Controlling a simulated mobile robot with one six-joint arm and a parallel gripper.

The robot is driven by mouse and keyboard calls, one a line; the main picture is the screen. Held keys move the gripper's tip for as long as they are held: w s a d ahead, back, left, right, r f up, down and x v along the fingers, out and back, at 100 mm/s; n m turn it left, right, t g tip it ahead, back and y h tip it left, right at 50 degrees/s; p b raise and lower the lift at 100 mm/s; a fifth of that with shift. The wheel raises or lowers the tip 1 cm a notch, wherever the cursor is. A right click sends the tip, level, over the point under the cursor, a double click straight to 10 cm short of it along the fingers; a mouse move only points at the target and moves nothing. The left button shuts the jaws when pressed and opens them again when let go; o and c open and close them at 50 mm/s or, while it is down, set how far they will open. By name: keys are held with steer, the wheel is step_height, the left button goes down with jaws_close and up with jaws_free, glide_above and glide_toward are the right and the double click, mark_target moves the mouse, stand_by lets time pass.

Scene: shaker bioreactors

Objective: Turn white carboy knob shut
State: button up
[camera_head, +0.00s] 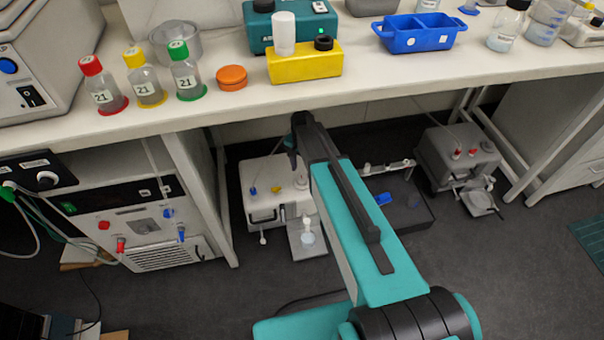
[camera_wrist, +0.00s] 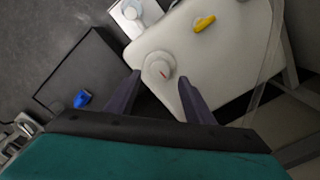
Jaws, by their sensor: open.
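The white carboy (camera_head: 262,205) stands on the floor under the bench in the head view. In the wrist view its pale top (camera_wrist: 225,60) fills the upper right. A round white knob (camera_wrist: 157,66) with a small red mark sits on that top near the edge. A yellow handle (camera_wrist: 204,23) is farther up on the same top. My gripper (camera_wrist: 160,77) is open and empty, its two dark fingers spread to either side of the knob in the picture. I cannot tell how high it is above the knob. In the head view, my arm partly hides the carboy's right side.
A dark box (camera_wrist: 75,72) with a blue part (camera_wrist: 82,98) lies beside the carboy. The bench top (camera_head: 400,85) is above, holding bottles and a yellow block (camera_head: 305,67). A bench leg (camera_head: 200,195) stands left.

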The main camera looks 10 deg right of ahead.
mark_target(302, 179)
step_height(302, 179, up, 9)
steer(key=shift+f+p, duration=0.2)
steer(key=shift+p, duration=0.2)
steer(key=shift+f, duration=0.1)
stand_by(0.3)
steer(key=s+f+n+g, duration=0.25)
steer(key=s+f, duration=0.45)
steer(key=s, duration=0.6)
steer(key=s+f+n+g, duration=0.1)
steer(key=s+f+n, duration=0.3)
steer(key=s+f, duration=0.7)
steer(key=s+f+n+g, duration=0.1)
steer(key=s+f+n, duration=0.25)
steer(key=s, duration=1.25)
step_height(302, 179, up, 13)
steer(key=s+p, duration=0.1)
steer(key=p, duration=1.1)
steer(key=shift+s+a+m+g+p, duration=0.3)
steer(key=shift+a+m+g, duration=0.05)
steer(key=shift+m+g, duration=0.1)
